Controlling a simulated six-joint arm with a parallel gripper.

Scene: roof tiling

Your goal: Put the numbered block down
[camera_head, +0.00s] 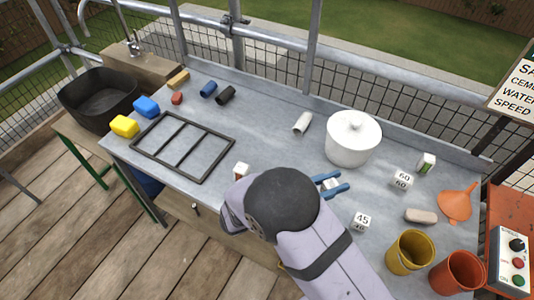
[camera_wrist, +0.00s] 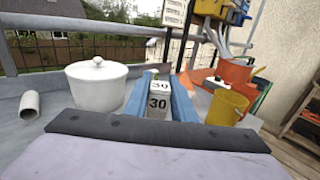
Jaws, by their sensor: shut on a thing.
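My gripper (camera_head: 331,185) is over the grey table, right of its middle, with its blue fingers shut on a white block. The wrist view shows the block (camera_wrist: 158,98) upright between the blue fingers, with 30 printed on its front and top. In the head view the held block is mostly hidden by the fingers. I cannot tell whether its base touches the table (camera_head: 290,158). Other numbered blocks stand on the table: a 60 block (camera_head: 402,180) to the right and a 45 block (camera_head: 362,221) nearer the front. A white block (camera_head: 241,170) stands left of my arm, its number unreadable.
A lidded white pot (camera_head: 353,140) stands behind my gripper. A yellow cup (camera_head: 409,252), orange cup (camera_head: 459,272), orange funnel (camera_head: 458,202) and beige bar (camera_head: 420,216) are on the right. A black frame (camera_head: 183,146) lies left. Some table between frame and pot is clear.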

